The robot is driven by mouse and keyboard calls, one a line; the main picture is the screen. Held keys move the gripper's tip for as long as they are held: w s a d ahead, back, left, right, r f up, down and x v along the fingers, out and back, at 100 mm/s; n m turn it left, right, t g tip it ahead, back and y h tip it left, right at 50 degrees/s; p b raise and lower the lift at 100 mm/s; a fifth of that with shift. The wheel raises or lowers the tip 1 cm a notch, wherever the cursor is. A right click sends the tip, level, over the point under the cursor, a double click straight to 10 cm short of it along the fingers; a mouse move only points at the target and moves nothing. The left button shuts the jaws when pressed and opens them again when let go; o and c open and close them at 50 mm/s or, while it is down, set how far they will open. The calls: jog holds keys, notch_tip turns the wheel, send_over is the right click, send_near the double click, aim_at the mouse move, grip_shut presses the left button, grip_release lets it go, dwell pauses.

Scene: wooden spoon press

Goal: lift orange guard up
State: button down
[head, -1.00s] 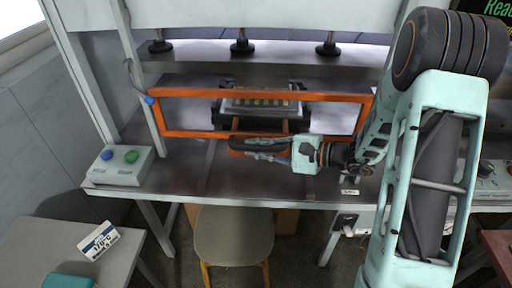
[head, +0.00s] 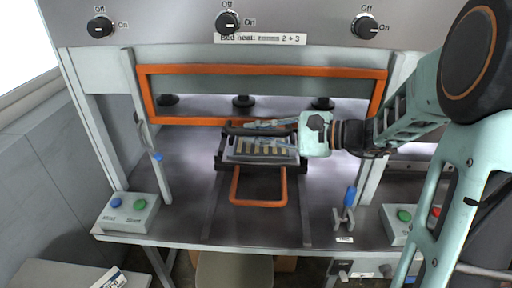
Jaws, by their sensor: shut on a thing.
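The orange guard (head: 262,70) is a rectangular frame across the front of the press. It is raised, with its top bar just below the control panel and its lower bar above the back of the spoon tray.
A dark tray (head: 222,160) with several spoon blanks sits on rails below the guard, its orange handle (head: 258,204) toward me. Button boxes stand left (head: 128,214) and right (head: 397,222). A blue-handled clamp (head: 348,198) stands at the front right.

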jog(key=shift+r+p, duration=0.4)
jog(key=shift+r, duration=1.25)
jog(key=c, duration=1.9)
grip_release()
jog(key=shift+c, duration=0.2)
jog(key=v, duration=1.2)
